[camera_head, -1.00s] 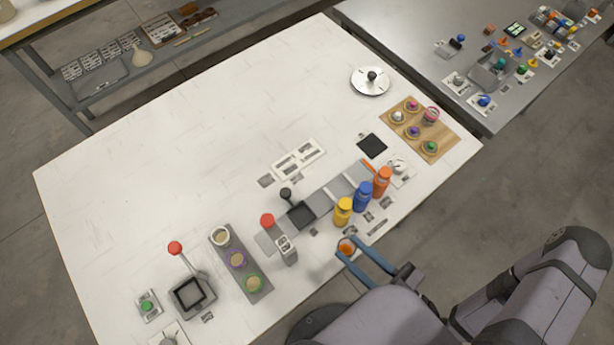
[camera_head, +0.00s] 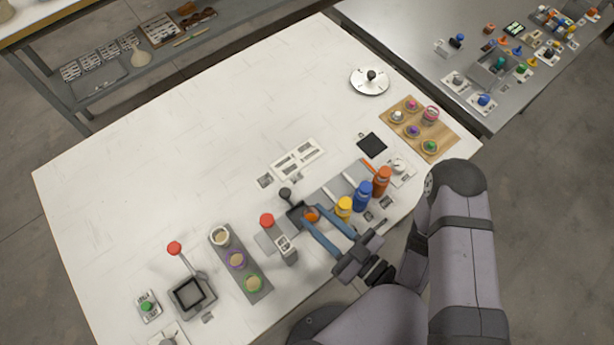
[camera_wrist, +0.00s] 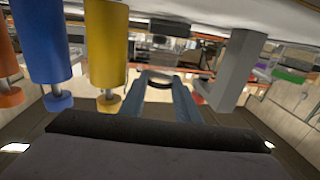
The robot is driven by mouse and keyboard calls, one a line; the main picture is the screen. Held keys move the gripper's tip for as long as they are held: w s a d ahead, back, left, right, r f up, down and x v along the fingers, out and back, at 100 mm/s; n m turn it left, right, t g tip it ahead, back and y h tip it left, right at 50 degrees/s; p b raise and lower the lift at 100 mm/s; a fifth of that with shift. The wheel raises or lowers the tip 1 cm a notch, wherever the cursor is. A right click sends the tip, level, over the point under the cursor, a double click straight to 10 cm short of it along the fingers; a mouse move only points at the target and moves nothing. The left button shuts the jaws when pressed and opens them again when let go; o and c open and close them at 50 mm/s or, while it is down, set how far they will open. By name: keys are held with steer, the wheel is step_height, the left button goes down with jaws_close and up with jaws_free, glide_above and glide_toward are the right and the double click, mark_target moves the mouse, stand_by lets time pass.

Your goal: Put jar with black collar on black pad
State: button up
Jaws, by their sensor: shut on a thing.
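The wrist view shows a dark band, which looks like the black collar (camera_wrist: 159,85), between the blue fingers. The rest of the jar is hidden, and I cannot tell whether it touches anything below. The flat black pad (camera_head: 372,145) lies bare on the white table, up and to the right of my gripper, left of the wooden board.
Yellow (camera_head: 344,208), blue (camera_head: 363,195) and orange (camera_head: 382,181) bottles stand right of my gripper. A red-topped grey post (camera_head: 284,247) stands close on its left. A wooden board (camera_head: 447,136) holds several jars. The table's upper left is clear.

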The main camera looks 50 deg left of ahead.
mark_target(306, 214)
steer(key=shift+s+a, duration=0.1)
steer(key=shift+a, duration=0.65)
steer(key=shift+s+a, duration=0.15)
steer(key=shift+a, duration=0.5)
steer(key=shift+a+f+b, duration=0.5)
steer(key=shift+f+b, duration=0.3)
steer(key=shift+f, duration=0.05)
steer(key=shift+f+b, duration=0.5)
steer(key=shift+f, duration=0.2)
steer(key=shift+f, duration=0.15)
steer(key=o, duration=1.1)
